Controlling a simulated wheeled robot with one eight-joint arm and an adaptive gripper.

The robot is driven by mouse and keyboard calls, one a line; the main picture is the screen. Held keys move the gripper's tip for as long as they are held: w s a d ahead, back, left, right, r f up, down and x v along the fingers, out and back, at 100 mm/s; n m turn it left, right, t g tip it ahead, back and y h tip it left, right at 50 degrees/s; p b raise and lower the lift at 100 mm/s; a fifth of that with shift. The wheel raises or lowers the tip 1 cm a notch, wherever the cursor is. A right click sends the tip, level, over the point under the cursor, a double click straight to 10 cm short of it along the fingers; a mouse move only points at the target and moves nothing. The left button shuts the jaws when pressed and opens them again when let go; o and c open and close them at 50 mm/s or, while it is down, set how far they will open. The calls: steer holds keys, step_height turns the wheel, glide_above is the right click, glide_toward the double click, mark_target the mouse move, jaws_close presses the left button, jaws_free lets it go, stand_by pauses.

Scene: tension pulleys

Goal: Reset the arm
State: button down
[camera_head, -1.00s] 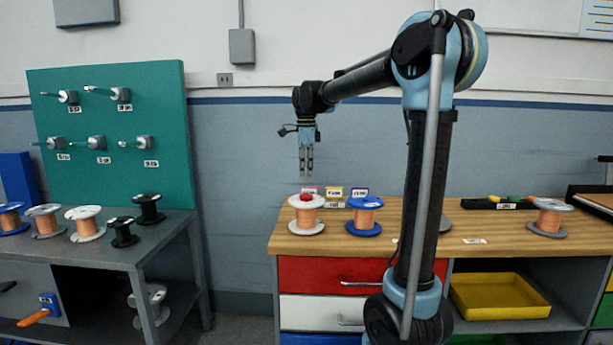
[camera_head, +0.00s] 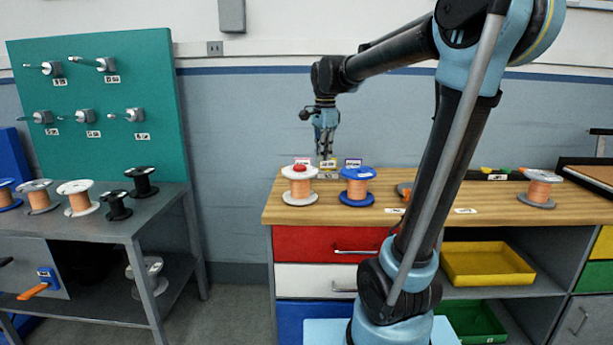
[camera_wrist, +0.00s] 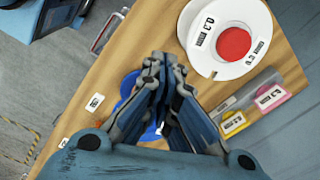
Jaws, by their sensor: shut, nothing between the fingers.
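My gripper (camera_head: 325,150) hangs fingers down above the back of the wooden workbench (camera_head: 450,214), behind and between a white-flanged copper spool with a red top (camera_head: 300,185) and a blue-flanged copper spool (camera_head: 358,186). In the wrist view my gripper (camera_wrist: 163,66) has its fingertips together with nothing between them. The white spool (camera_wrist: 202,65) lies to the right of the fingers there. The blue spool (camera_wrist: 128,82) is mostly hidden behind them. My arm rises at the right and reaches left over the bench.
Small label cards (camera_head: 353,162) stand at the bench's back edge. A dark table (camera_head: 150,222) at left holds several spools before a green peg board (camera_head: 100,150).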

steer(key=s+d+f+n+t, duration=0.1)
steer(key=s+d+f+n, duration=0.5)
steer(key=s+f, duration=0.5)
steer(key=s+d+f+n, duration=0.7)
steer(key=s+f, duration=0.3)
steer(key=s, duration=0.3)
steer(key=shift+d+f+t, duration=0.35)
steer(key=shift+t, duration=0.05)
steer(key=shift+s, duration=0.1)
steer(key=shift+w+f, duration=0.2)
steer(key=shift+w, duration=0.25)
steer(key=shift+d, duration=0.1)
